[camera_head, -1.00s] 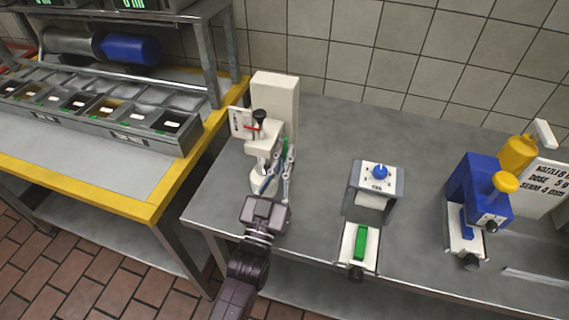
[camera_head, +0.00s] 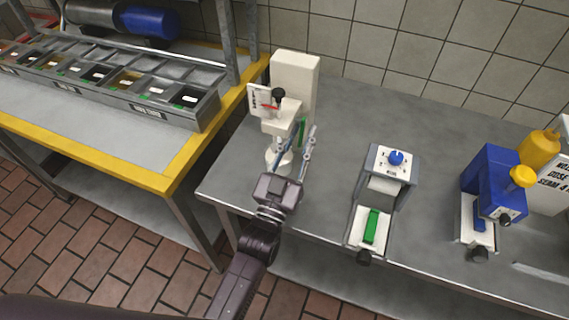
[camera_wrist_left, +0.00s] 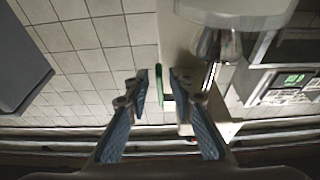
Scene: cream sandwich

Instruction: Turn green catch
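A slim green catch (camera_head: 301,133) is on the side of the tall white machine (camera_head: 295,82) at the left end of the grey bench. In the left wrist view the green catch (camera_wrist_left: 159,84) shows upright between the two blue-padded fingers, nearer the left one. My left gripper (camera_head: 297,147) is in front of the machine with its fingers apart and pointing toward it. In the left wrist view the left gripper (camera_wrist_left: 162,82) is open, with a gap on each side of the catch. I cannot tell how deep the catch sits between the fingers. My right gripper is not in view.
A grey press (camera_head: 392,170) with a blue knob and green bar (camera_head: 371,225) stands to the right. Further right is a blue dispenser (camera_head: 490,185) with a yellow cap. A yellow-edged table (camera_head: 110,165) with food bins is at left. Bench space lies between the machines.

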